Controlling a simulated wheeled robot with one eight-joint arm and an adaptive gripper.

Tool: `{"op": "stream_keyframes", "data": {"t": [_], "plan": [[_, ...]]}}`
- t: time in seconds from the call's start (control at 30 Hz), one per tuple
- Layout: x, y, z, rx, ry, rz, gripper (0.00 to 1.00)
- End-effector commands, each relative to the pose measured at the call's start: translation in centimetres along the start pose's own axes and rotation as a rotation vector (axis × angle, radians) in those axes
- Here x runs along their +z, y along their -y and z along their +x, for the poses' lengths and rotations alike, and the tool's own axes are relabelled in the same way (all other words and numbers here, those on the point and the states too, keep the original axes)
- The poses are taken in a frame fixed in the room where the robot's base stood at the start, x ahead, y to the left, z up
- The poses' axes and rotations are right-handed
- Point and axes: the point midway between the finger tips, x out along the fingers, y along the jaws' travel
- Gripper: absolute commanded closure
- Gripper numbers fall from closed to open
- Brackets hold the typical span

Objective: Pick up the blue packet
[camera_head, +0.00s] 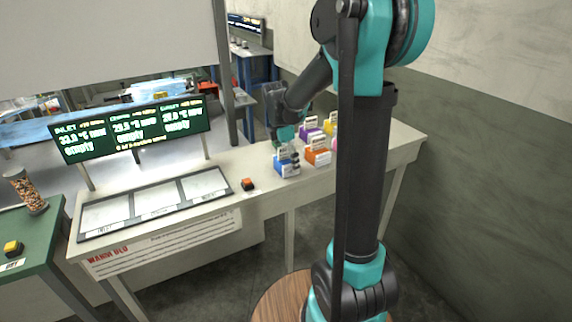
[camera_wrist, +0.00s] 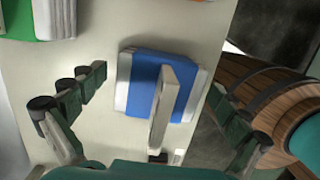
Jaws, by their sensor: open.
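The blue packet (camera_head: 286,168) stands at the front of a group of coloured packets on the pale bench in the head view. In the wrist view the blue packet (camera_wrist: 146,82) has white ends and a pale upright tag in front of it. My gripper (camera_wrist: 160,108) is open, with its fingers spread left and right of the packet and apart from it. In the head view my gripper (camera_head: 285,145) hangs just above and behind the blue packet, partly hiding it.
An orange packet (camera_head: 317,156), a purple packet (camera_head: 309,133) and a yellow packet (camera_head: 331,127) stand close by. An orange button (camera_head: 248,184) and a framed tray (camera_head: 156,210) lie to the left. A green display (camera_head: 135,129) stands behind the tray. The bench edge is near the blue packet.

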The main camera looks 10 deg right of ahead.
Motion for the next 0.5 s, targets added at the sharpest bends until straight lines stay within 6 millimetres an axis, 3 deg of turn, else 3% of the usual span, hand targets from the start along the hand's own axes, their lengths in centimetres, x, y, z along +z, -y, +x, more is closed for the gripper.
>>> {"op": "stream_keyframes", "data": {"t": [0.27,0.5], "plan": [[0.0,0.01,0.36,0.0,0.0,0.0,0.0],[0.0,0.01,0.35,0.0,0.0,0.0,0.29]]}}
